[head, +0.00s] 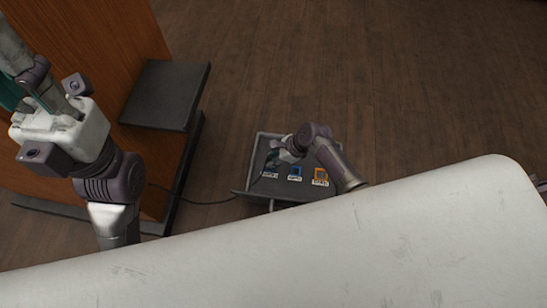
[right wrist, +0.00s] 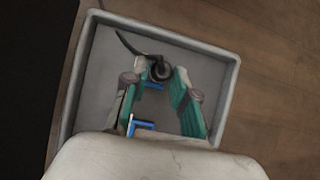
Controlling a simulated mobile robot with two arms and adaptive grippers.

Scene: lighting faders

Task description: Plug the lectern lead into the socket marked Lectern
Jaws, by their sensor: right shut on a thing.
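The lectern lead is a thin black cable (head: 205,202) running from the wooden lectern (head: 160,150) to the grey socket tray (head: 262,137). My right gripper (head: 276,156) is over the tray's left part. In the right wrist view its teal fingers are shut on the lead's dark plug (right wrist: 160,71), and the cable (right wrist: 128,43) curves off to the upper left. A blue-framed socket (head: 295,173) and an orange-framed socket (head: 321,175) carry white labels, too small to read. The left socket is partly hidden by my gripper. I cannot tell whether the plug is seated.
A dark shelf (head: 165,95) juts from the lectern. My left gripper (head: 28,98) is beside the lectern, away from the tray. A large pale surface (head: 330,250) fills the foreground. Wooden floor (head: 400,80) is clear behind and right of the tray.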

